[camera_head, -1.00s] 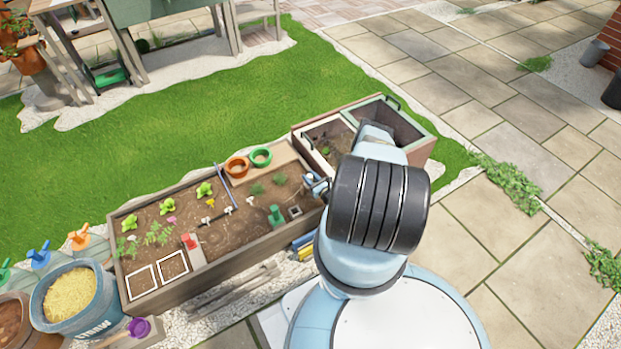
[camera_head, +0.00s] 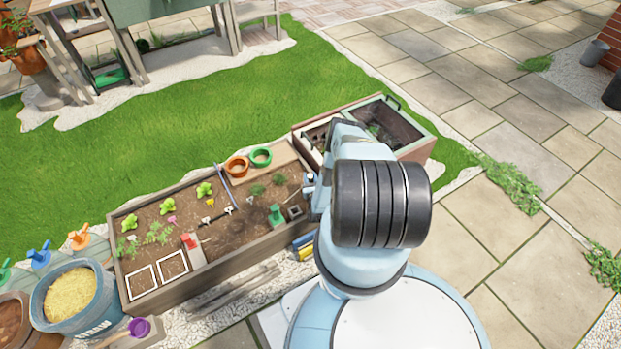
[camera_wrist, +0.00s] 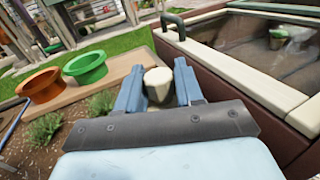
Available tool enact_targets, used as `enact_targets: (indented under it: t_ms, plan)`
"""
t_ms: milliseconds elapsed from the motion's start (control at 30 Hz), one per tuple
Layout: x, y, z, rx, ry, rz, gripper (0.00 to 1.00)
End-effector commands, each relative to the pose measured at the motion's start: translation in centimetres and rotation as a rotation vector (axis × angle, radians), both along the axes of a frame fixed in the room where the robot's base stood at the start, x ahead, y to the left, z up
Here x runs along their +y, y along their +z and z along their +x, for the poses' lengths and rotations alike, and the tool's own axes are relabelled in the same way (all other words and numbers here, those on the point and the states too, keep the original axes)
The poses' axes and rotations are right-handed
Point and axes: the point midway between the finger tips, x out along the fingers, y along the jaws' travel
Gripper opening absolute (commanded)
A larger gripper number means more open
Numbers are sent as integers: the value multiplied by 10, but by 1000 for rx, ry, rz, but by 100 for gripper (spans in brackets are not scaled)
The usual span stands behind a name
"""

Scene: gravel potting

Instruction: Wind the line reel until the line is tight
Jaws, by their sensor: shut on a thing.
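In the wrist view my gripper (camera_wrist: 158,72) is shut on a pale cream knob (camera_wrist: 157,88), which stands between its two blue fingers. The knob looks like a crank handle, but the reel's body under it is hidden by my gripper. In the head view my gripper (camera_head: 309,183) is at the right end of the planter bed (camera_head: 215,267), mostly hidden by my arm. I cannot make out the line or tell whether it is slack or tight.
Orange (camera_wrist: 40,85) and green (camera_wrist: 85,68) ring pots sit on a board left of my gripper. A cold frame (camera_wrist: 232,62) with a cream rim stands close on the right. Seedlings, a green block (camera_head: 275,215) and a red block (camera_head: 189,241) are in the bed.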

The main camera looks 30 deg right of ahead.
Motion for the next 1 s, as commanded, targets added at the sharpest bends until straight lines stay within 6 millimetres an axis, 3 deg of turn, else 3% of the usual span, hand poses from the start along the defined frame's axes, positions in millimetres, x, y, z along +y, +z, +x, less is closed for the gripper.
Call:
enact_targets:
  t_ms: [467, 500, 600, 700, 1000]
  plan:
    - [0, 1, 0, -1, -14, 1, 6]
    - [0, 1, 0, -1, -14, 1, 38]
    - [0, 1, 0, -1, -14, 1, 48]
    - [0, 1, 0, -1, -14, 1, 54]
    - [-2, 0, -1, 0, -18, 1, 54]
